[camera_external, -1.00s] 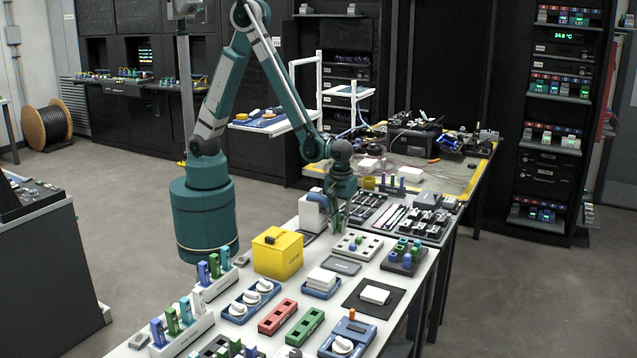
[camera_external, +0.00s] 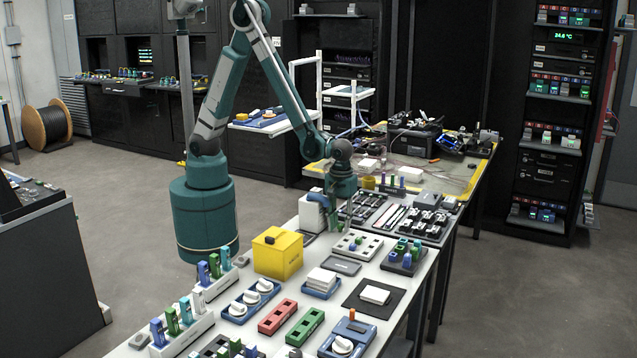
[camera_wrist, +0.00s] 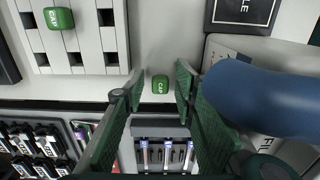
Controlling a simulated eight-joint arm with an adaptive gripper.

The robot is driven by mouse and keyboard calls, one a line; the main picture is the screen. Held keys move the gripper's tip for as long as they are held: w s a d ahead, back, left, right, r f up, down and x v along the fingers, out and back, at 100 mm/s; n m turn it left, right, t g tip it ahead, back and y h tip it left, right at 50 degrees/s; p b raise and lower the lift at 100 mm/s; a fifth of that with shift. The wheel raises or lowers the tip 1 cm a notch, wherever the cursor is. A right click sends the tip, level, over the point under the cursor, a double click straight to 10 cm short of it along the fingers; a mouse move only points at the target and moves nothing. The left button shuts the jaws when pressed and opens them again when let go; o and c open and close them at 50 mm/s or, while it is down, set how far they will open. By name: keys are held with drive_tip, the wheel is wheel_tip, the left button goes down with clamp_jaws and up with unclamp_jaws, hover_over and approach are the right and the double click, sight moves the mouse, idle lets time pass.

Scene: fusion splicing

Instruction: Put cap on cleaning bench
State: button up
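A small green block marked CAP (camera_wrist: 159,84) lies on the white table top in the wrist view, between my gripper's fingertips. My gripper (camera_wrist: 153,85) is open, with a gap on both sides of this cap. In the external view my gripper (camera_external: 341,222) points down near the table's back end and hides the cap. A second green CAP block (camera_wrist: 58,18) sits in a white rack with dark square holes (camera_wrist: 88,44). The same rack (camera_external: 372,243) shows in the external view. I cannot tell which surface is the cleaning bench.
A blue curved pipe (camera_wrist: 265,95) is close on the right of my gripper. A grey tray with slender parts (camera_wrist: 161,128) lies below the cap in the wrist view. A yellow box (camera_external: 278,253) and a dark grey plate (camera_external: 342,265) stand nearby.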

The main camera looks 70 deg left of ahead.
sight(340, 224)
wheel_tip(340, 224, up, 12)
drive_tip(key=p, duration=0.2)
drive_tip(key=shift+f, duration=0.15)
idle(0.4)
idle(0.5)
drive_tip(key=w+a+r+m+t+h, duration=0.1)
drive_tip(key=a+r+m+t, duration=0.1)
drive_tip(key=a+r, duration=0.7)
drive_tip(key=w+a+r+m+t, duration=0.15)
drive_tip(key=a+r, duration=0.35)
drive_tip(key=a, duration=0.8)
drive_tip(key=s+a+r+m+t, duration=0.2)
drive_tip(key=s+a, duration=0.2)
drive_tip(key=a, duration=0.5)
drive_tip(key=s+a+r+m+t+y, duration=0.1)
drive_tip(key=s+a+r+m, duration=0.2)
drive_tip(key=a, duration=0.7)
drive_tip(key=shift+s+a+r+t, duration=0.2)
drive_tip(key=shift+s+r+t, duration=0.15)
drive_tip(key=shift+s, duration=0.8)
drive_tip(key=shift+m, duration=0.25)
idle(0.7)
